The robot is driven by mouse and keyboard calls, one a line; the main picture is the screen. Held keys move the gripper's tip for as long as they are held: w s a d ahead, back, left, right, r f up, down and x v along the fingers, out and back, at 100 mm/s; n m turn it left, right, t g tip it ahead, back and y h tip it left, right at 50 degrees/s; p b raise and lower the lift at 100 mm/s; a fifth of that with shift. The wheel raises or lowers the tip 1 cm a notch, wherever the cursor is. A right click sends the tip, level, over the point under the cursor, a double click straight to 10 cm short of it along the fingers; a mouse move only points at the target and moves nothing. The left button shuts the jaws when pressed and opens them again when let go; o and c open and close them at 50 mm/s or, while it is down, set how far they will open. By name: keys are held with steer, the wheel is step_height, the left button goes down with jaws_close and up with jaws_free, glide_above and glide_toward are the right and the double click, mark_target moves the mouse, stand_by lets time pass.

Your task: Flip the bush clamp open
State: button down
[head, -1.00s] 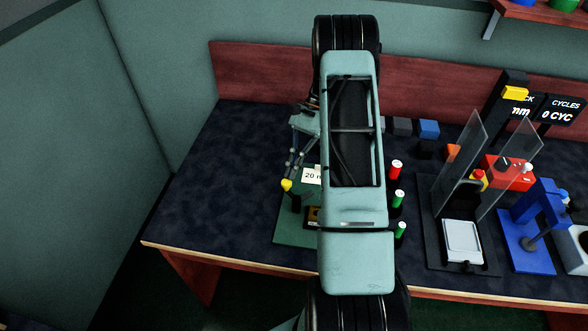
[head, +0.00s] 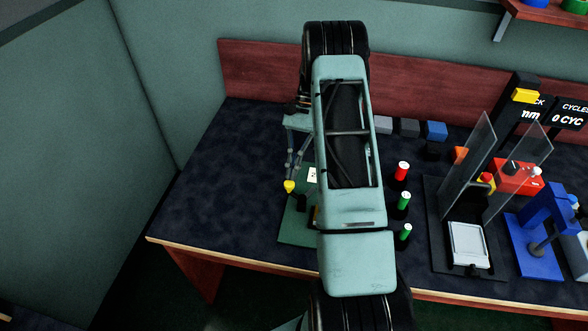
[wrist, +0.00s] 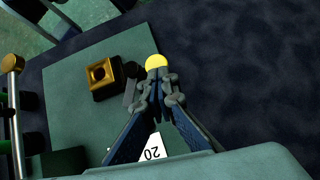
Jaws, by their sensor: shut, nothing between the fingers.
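The bush clamp's green base plate (head: 290,230) lies on the dark bench, partly hidden by my arm in the head view. Whether the tips touch the knob I cannot tell.
Red (head: 402,172) and green (head: 404,203) capped cylinders stand right of my arm. Farther right are a fixture with clear panels (head: 475,150) and a blue press (head: 540,215). The bench left of the plate is clear.

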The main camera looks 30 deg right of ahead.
steer(key=shift+s+a+n+g+h, duration=0.1)
steer(key=shift+a+n+g+h, duration=0.4)
steer(key=shift+n, duration=0.4)
steer(key=shift+s+a+n+g+h, duration=0.1)
steer(key=shift+a+n+g+h, duration=0.2)
steer(key=shift+a+n+h, duration=0.45)
stand_by(1.4)
steer(key=shift+w+d, duration=0.1)
steer(key=shift+d, duration=0.1)
stand_by(0.4)
steer(key=v, duration=0.7)
steer(key=shift+d, duration=0.2)
steer(key=shift+r, duration=0.1)
stand_by(0.4)
